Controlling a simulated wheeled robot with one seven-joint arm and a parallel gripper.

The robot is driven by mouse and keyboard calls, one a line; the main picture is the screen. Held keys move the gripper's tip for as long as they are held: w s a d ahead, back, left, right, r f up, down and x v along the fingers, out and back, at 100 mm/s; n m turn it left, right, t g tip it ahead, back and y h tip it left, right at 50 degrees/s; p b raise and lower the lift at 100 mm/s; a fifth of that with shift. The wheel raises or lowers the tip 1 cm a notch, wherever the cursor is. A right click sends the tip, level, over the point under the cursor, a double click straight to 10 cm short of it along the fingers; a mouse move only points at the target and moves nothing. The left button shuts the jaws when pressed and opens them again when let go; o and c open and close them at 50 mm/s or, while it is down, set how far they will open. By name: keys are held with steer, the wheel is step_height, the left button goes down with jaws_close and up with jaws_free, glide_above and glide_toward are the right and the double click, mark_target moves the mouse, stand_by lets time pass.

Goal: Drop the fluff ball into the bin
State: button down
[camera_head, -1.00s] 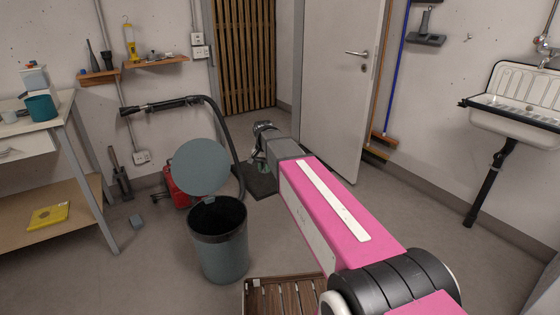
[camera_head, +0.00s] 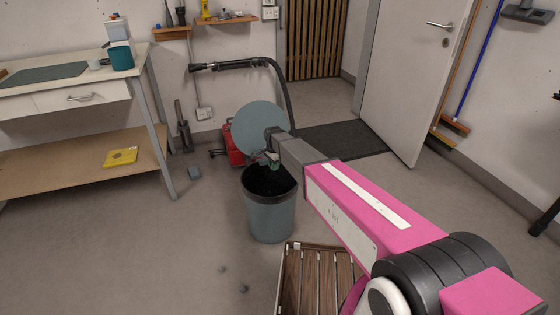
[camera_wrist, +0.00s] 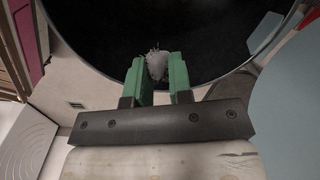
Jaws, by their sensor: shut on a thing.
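A small grey fluff ball (camera_wrist: 156,64) shows in the wrist view between the green fingers of my gripper (camera_wrist: 160,72), which is shut on it. Behind it in that view is the dark opening of the bin (camera_wrist: 105,68). In the head view the grey-blue bin (camera_head: 270,218) stands on the floor with its round lid (camera_head: 258,124) raised. My gripper (camera_head: 266,161) is at the bin's mouth, at or just above the rim. The fluff ball cannot be made out in the head view.
A wooden slatted crate (camera_head: 318,275) stands right of the bin, under my arm. A workbench (camera_head: 150,105) is at the left. A red vacuum cleaner (camera_head: 232,143) is behind the bin. Small grey bits (camera_head: 244,289) lie on the floor in front.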

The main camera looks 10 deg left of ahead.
steer(key=shift+f, duration=2.9)
steer(key=c, duration=1)
jaws_free()
steer(key=shift+o, duration=0.2)
step_height(320, 180, up, 11)
steer(key=shift+f, duration=0.1)
